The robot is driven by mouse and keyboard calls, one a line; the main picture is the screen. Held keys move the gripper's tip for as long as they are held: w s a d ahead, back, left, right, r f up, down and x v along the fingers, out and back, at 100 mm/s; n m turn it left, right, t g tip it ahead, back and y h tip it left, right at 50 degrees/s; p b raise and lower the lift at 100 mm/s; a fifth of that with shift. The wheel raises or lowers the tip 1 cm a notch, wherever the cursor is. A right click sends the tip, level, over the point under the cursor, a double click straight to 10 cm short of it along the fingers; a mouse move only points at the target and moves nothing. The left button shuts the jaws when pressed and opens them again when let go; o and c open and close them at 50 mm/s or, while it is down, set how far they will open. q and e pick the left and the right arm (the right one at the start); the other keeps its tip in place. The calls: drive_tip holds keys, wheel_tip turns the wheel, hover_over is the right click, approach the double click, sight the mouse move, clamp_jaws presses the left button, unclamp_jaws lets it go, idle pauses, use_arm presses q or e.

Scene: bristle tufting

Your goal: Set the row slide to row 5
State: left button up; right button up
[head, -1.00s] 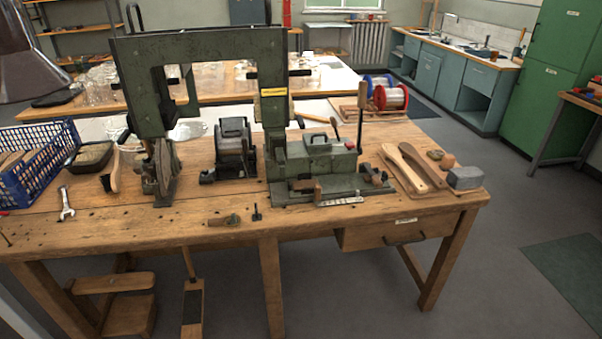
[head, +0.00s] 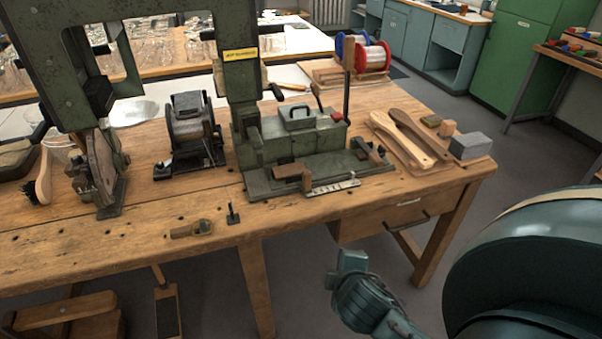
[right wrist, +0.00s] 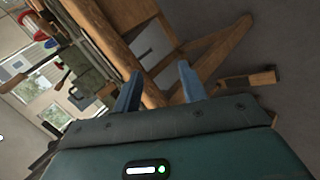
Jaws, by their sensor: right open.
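The green tufting machine (head: 240,100) stands on the wooden bench. Along its front base lies a slide rail with a wooden-ended block (head: 292,173) at its left and a pale marked strip (head: 333,186) in front. The row marks are too small to read. A dark clamp-like part with a wooden piece (head: 368,150) sits at the rail's right end. My right gripper (head: 352,262) is in front of the bench, below the drawer and apart from the machine. In the right wrist view its two fingers (right wrist: 160,82) are spread and empty. My left gripper is out of view.
Wooden brush bodies (head: 405,140) and a grey block (head: 471,146) lie right of the machine. An upright rod (head: 347,85) rises behind the rail. A small wooden-handled tool (head: 190,229) lies on the front bench. The drawer (head: 395,215) hangs below the bench top.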

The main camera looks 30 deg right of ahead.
drive_tip(key=w+d+r+n+t+h, duration=0.2)
drive_tip(key=w+d+r+n+t, duration=0.25)
drive_tip(key=w+n, duration=0.5)
drive_tip(key=n+t+y, duration=0.3)
drive_tip(key=n+t, duration=0.2)
drive_tip(key=n, duration=0.9)
approach(308, 175)
drive_tip(key=x, duration=1.3)
drive_tip(key=shift+d, duration=0.1)
clamp_jaws()
